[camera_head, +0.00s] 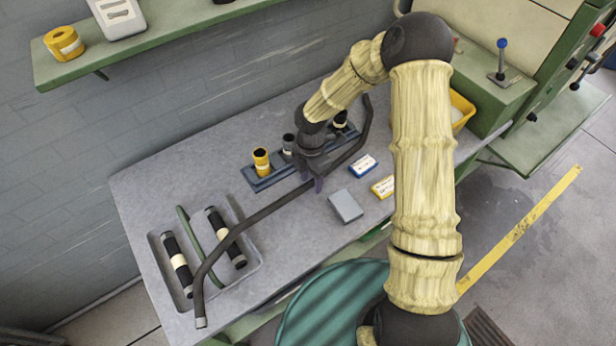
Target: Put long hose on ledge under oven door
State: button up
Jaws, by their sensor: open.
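The long hose (262,213) is a dark, bent tube with a pale end at its lower left. It runs diagonally across the grey workbench, over the edge of the tray, and bends up behind my gripper. My gripper (317,180) is open, pointing down at the hose's middle; I cannot tell whether its fingers straddle the hose. A green and cream machine, which looks like the oven (545,45), stands at the upper right. A flat green ledge (535,155) juts out low on it, with bare room on top. The oven door is not clearly distinguishable.
The workbench (150,190) holds a tray (262,268) with black rollers and a green rod. A blue rack (262,183) holds yellow and black cylinders. A grey block (345,206) and small boxes lie beside my gripper. A lever box (500,95) stands near the oven.

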notch_tip(320, 180, down, 2)
jog(key=shift+s+f, duration=0.1)
jog(key=shift+s, duration=0.05)
dwell(0.4)
grip_shut()
